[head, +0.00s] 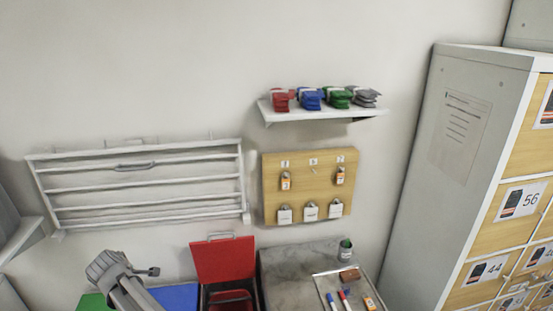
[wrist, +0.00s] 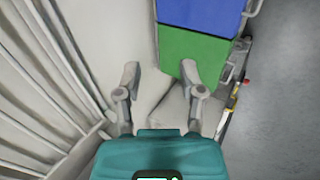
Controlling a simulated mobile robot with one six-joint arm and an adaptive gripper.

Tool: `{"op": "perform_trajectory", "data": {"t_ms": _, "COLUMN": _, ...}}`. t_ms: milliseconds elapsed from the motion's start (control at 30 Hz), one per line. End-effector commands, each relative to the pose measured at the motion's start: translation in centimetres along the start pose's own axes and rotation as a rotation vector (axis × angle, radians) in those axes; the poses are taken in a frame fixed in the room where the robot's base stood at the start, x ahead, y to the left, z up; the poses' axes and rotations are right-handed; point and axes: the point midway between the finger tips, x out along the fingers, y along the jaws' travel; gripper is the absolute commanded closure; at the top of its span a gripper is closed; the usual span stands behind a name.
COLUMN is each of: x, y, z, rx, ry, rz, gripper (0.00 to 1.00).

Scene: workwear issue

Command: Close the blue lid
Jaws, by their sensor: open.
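The blue lid (head: 176,297) is at the bottom edge of the head view, left of the raised red lid (head: 224,260). It looks flat and down, not standing up like the red one, and is partly cut off by the frame. In the wrist view, the blue lid (wrist: 200,14) is at the top, beyond the green lid (wrist: 194,53). My gripper (wrist: 160,74) is open and empty, with its fingers apart beside the near edge of the green lid. It is apart from the blue lid. In the head view my arm shows at the lower left; the fingertips cannot be made out there.
A white wall rack (head: 140,187) is behind the bins. A grey table (head: 288,272) with a tray of small items stands right of the red bin. Lockers (head: 470,160) stand at right. Grey floor (wrist: 285,90) is clear.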

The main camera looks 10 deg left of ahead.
Motion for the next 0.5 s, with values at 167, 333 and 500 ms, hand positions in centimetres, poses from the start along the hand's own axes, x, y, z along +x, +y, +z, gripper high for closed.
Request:
{"op": "perform_trajectory", "data": {"t_ms": 167, "x": 0.4, "y": 0.1, "z": 1.3, "rx": 0.024, "ry": -0.009, "rz": -0.007, "gripper": 0.49}}
{"op": "perform_trajectory", "data": {"t_ms": 333, "x": 1.6, "y": 0.3, "z": 5.2, "rx": 0.099, "ry": -0.037, "rz": -0.029, "gripper": 0.49}}
{"op": "perform_trajectory", "data": {"t_ms": 500, "x": 3.3, "y": 0.4, "z": 11.4, "rx": 0.221, "ry": -0.080, "rz": -0.063, "gripper": 0.49}}
